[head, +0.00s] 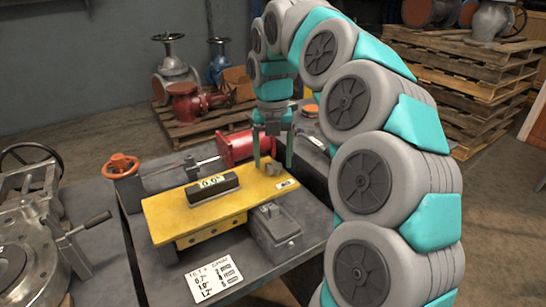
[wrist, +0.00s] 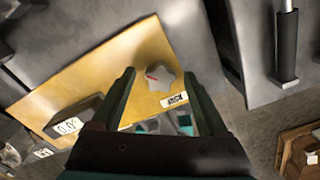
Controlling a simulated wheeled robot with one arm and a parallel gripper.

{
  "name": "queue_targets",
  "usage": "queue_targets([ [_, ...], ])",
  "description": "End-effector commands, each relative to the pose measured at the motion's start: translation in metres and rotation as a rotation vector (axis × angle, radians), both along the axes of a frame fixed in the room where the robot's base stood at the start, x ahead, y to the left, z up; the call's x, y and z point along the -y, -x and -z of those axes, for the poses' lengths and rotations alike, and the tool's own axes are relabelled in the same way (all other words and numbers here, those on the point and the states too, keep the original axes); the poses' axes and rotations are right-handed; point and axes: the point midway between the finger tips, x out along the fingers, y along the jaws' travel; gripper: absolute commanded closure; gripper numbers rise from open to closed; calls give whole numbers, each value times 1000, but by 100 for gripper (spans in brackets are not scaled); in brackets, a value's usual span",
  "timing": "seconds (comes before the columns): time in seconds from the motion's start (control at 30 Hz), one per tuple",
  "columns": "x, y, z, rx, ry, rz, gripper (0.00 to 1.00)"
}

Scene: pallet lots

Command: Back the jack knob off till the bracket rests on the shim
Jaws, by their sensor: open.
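The yellow bracket (head: 165,212) is a flat plate on a grey bench, with a dark level (head: 212,190) on top whose display seems to read 0.0. The jack knob is a grey star-shaped knob with a red mark (wrist: 160,78), beside a small label (wrist: 173,100) on the plate; it also shows in the head view (head: 271,169). My gripper (head: 273,164) is open, pointing down above the knob. In the wrist view the knob lies between and slightly beyond the fingertips (wrist: 159,72); I cannot tell if they touch it. I cannot make out the shim under the bracket.
A card with tilt and shim figures (head: 213,279) lies on the bench front. A grey box (head: 272,236) stands at the bracket's front right. A red cylinder (head: 246,146) and an orange handwheel (head: 121,165) are behind. A valve body (head: 30,235) stands at left.

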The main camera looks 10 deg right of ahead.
Motion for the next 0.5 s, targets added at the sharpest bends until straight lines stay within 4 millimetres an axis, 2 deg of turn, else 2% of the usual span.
queue_targets([
  [0.23,0,0,-14,1,1,0,22],
  [0.5,-1,-1,-52,4,0,1,22],
])
